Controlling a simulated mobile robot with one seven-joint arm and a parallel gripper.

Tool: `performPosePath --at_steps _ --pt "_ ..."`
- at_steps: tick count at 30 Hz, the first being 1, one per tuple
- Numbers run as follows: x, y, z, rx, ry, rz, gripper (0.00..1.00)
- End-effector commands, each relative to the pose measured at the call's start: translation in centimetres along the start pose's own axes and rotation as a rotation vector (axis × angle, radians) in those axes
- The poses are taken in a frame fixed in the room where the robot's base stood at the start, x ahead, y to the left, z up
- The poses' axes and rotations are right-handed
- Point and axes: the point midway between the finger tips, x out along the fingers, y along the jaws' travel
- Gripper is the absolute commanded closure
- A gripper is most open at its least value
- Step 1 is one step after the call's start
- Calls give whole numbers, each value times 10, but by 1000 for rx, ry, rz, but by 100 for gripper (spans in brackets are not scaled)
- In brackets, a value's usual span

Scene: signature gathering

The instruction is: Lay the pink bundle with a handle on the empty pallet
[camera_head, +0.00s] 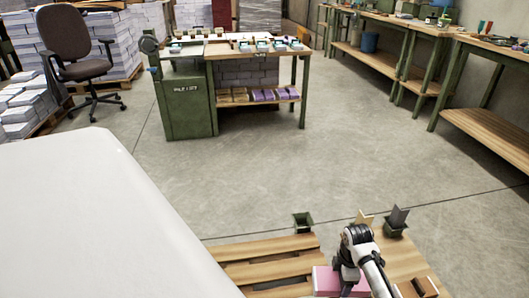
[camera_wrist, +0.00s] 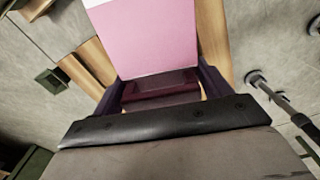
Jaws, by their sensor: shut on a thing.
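The pink bundle (camera_head: 326,281) is at the bottom of the head view, at the right end of the slatted wooden pallet (camera_head: 262,247). My gripper (camera_head: 350,288) is over the bundle and partly hides it. In the wrist view the bundle's pink face (camera_wrist: 158,40) fills the top middle. My gripper's two dark fingers (camera_wrist: 162,92) stand either side of a dark pinkish part, seemingly the handle, and are shut on it. Slats show beside the bundle in the wrist view. I cannot tell whether the bundle touches them. The pallet's visible slats are bare.
A small dark green box (camera_head: 303,222) is at the pallet's far edge. Another green holder (camera_head: 396,226) with an upright grey plate stands farther right, by a wooden surface (camera_head: 408,262). A large white surface (camera_head: 90,220) fills the lower left. Open floor lies beyond, before the green workbench (camera_head: 187,100).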

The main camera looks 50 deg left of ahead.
Motion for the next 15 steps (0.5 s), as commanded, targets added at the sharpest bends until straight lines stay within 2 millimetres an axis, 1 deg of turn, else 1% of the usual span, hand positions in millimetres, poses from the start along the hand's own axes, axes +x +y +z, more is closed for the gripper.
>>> performPosePath --at_steps 1,2,3,5,6,8,9,12,15 --pt "2 0 -18 -161 -6 3 55" --pt "3 -2 -29 -263 -6 2 55" --pt "3 -6 -44 -401 -6 2 55" --pt "6 -14 -65 -608 -6 1 55" --pt "9 -22 -78 -745 -7 0 55" --pt "14 -36 -97 -945 -6 0 55" --pt "17 -46 -107 -1073 -5 -1 55" --pt "27 -74 -127 -1356 -3 -1 55" --pt "35 -98 -138 -1576 -3 -2 55"
